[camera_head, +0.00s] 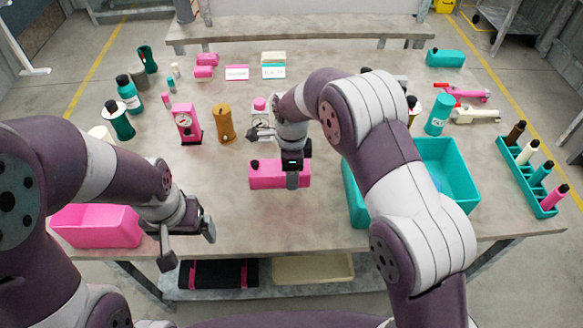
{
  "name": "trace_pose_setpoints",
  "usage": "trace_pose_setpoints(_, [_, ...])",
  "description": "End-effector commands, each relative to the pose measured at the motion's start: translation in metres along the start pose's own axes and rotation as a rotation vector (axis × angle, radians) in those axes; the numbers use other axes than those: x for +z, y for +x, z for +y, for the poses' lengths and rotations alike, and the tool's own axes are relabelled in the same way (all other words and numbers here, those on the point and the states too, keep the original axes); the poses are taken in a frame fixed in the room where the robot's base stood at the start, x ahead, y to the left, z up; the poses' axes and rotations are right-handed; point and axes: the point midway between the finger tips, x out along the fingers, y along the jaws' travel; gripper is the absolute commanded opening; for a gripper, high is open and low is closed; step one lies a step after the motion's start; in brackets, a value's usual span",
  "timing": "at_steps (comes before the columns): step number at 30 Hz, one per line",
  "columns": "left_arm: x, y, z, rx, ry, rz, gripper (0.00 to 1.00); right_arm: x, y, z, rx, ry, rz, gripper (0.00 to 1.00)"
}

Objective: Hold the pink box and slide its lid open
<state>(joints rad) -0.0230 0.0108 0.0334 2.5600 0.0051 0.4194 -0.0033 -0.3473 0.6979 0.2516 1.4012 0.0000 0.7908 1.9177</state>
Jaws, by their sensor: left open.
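The pink box (265,179) lies flat near the middle of the table, long side facing me. A small black knob (255,163) sits at its left end. My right gripper (292,170) is down over the right half of the box. One grey finger shows against its front face; the other finger is hidden, so I cannot tell how firmly it closes. My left gripper (188,240) is open and empty near the front table edge, left of the box and apart from it. The lid's seam is too small to make out.
A pink bin (80,230) stands at the front left, and a teal bin (462,165) at the right, partly behind my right arm. A pink gauge device (186,124) and a brown canister (224,124) stand behind the box.

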Motion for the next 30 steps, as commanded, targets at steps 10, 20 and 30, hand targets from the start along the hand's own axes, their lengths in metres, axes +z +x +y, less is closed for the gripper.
trace_pose_setpoints(10, [0.001,0.006,0.0,0.0,0.0,0.0,0.92,0.0,0.011,0.0,-0.001,0.0,-0.001,0.31])
trace_pose_setpoints(20, [0.001,0.012,0.0,0.0,0.0,0.0,0.92,0.0,0.021,0.0,-0.001,0.0,0.0,0.31])
trace_pose_setpoints(30, [0.002,0.017,0.0,0.0,0.0,0.0,0.92,0.0,0.032,0.0,0.0,0.0,0.0,0.31])
